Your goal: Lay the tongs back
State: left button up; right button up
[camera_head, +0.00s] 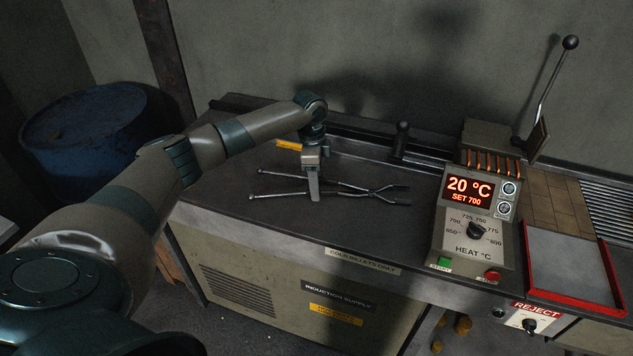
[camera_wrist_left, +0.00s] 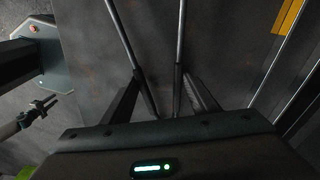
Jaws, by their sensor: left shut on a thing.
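The dark metal tongs (camera_head: 352,189) are low over the bench, handle ends to the left and forked jaws to the right. I cannot tell whether they touch the bench top. My left gripper (camera_head: 314,192) points down, shut on the tongs at the handles. In the left wrist view the two tong handles (camera_wrist_left: 181,45) run between the fingers of my left gripper (camera_wrist_left: 163,105). What looks like my right gripper (camera_wrist_left: 42,110) is small at the left edge of that view, and its jaws are unclear.
The bench (camera_head: 225,190) carries a heater control box (camera_head: 470,228) reading 20 °C, set 700, right of the tongs. A red-edged tray (camera_head: 570,268) and a lever (camera_head: 545,85) are further right. A yellow strip (camera_head: 289,145) lies behind the gripper. A blue drum (camera_head: 85,135) stands left.

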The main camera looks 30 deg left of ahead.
pick_arm(q)
jog(key=o, duration=1)
jog(key=shift+r+b, duration=0.3)
jog(key=shift+r, duration=0.55)
jog(key=r+b, duration=0.1)
jog(key=r, duration=0.4)
jog(key=r+b, duration=0.1)
jog(key=r, duration=0.4)
jog(key=a+r+b, duration=0.1)
jog(key=r, duration=0.4)
jog(key=shift+s+r+b, duration=0.3)
jog(key=shift+r, duration=0.05)
jog(key=shift+r, duration=0.1)
